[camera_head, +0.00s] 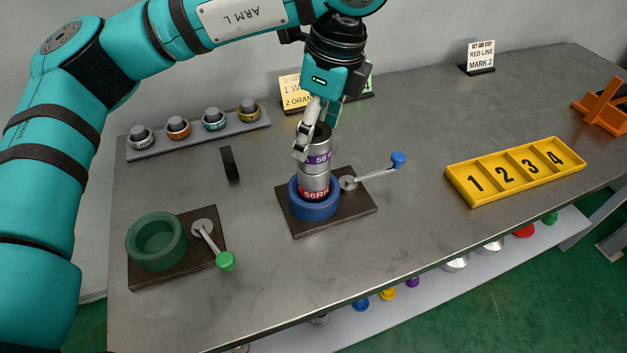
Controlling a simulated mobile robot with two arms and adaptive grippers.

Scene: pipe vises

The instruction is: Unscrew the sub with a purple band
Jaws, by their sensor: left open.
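The sub with a purple band (317,157) is a short metallic cylinder with a dark top. It stands upright on a lower metal piece with a red band (314,192), which sits in the blue vise (315,209). The blue vise has a lever with a blue knob (398,159) out to the right. My left gripper (312,132) points down at the top of the sub, with its fingers open around or beside the dark top; contact cannot be told. My right gripper is not in view.
An empty green vise (157,241) with a green-knobbed lever (225,260) is at left. A rack with several banded parts (200,134) is behind it. A yellow numbered tray (516,171) is at right. Cards (481,57) stand at the back. The table between blue vise and tray is clear.

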